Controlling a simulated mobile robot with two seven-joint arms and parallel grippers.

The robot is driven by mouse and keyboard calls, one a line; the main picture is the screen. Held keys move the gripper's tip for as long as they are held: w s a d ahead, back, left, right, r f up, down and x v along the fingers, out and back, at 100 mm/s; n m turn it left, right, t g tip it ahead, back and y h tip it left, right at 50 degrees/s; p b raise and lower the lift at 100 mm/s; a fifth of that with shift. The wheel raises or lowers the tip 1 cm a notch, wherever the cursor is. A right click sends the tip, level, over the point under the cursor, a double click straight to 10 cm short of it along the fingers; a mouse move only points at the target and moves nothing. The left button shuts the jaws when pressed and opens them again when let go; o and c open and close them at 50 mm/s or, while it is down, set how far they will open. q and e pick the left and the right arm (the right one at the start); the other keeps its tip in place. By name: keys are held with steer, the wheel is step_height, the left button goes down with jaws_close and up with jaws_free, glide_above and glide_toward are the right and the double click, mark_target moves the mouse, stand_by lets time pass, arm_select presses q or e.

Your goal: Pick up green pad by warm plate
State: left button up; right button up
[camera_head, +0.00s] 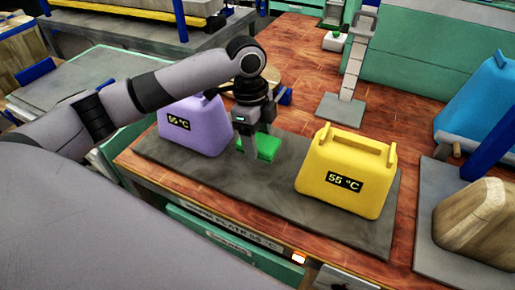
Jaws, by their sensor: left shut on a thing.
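The green pad (268,147) is at my left gripper (251,150), over the dark grey plate (285,205) on the wooden bench. My left gripper points down and is shut on the pad, its fingers partly covering it. From this angle I cannot tell whether the pad still touches the plate. The purple container (190,133), with a temperature label, stands left of the gripper. The yellow container (345,172), labelled 55 °C, stands on the plate to the right. My right gripper is not in view.
A grey stand with an upright post (352,67) is behind the plate. A wooden block (478,222) sits on a grey slab at the right, near a blue container (480,100). Bare bench top shows behind the plate.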

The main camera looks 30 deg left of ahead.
mark_target(258, 140)
arm_select(q)
step_height(258, 140, up, 14)
steer(key=shift+r+p, duration=0.25)
steer(key=shift+p, duration=0.1)
steer(key=o, duration=0.5)
steer(key=shift+c, duration=0.2)
steer(key=c, duration=0.4)
